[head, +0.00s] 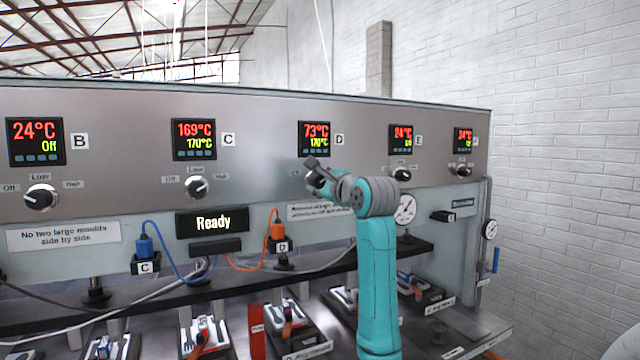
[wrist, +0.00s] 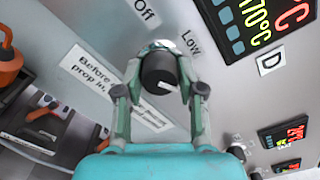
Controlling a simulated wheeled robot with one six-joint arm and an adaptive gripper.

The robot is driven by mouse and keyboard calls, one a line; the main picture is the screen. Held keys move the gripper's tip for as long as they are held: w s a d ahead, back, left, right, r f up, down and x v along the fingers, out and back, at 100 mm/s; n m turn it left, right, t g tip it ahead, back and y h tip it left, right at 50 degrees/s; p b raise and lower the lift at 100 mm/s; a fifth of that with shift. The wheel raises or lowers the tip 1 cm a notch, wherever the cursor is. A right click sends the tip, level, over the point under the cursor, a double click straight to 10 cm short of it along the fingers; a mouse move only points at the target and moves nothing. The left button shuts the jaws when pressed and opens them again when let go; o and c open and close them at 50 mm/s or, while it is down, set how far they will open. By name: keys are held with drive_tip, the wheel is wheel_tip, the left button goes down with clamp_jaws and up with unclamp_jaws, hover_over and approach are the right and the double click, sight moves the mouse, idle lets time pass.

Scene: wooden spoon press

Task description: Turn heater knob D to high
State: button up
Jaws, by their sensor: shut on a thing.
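Heater knob D is a black round knob (wrist: 160,72) with a white pointer mark, on the sloped metal panel. In the wrist view it sits between the two fingers of my gripper (wrist: 160,90), which is shut on it. "Off" and "Low" labels show above it; the "High" label is hidden. In the head view my gripper (head: 318,178) reaches the panel below display D (head: 314,139) and hides the knob. That display reads 73°C in red and 170°C in green.
Knob C (head: 197,188) and knob B (head: 41,197) are at left, knob E (head: 401,174) at right. A "Ready" sign (head: 212,222) hangs below the panel. An orange plug (head: 277,230) and blue plug (head: 144,247) with cables sit lower, above several moulds.

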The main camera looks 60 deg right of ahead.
drive_tip(key=shift+f, duration=0.1)
drive_tip(key=o, duration=1.1)
drive_tip(key=shift+o, duration=0.2)
drive_tip(key=v, duration=1.2)
drive_tip(key=shift+d, duration=0.1)
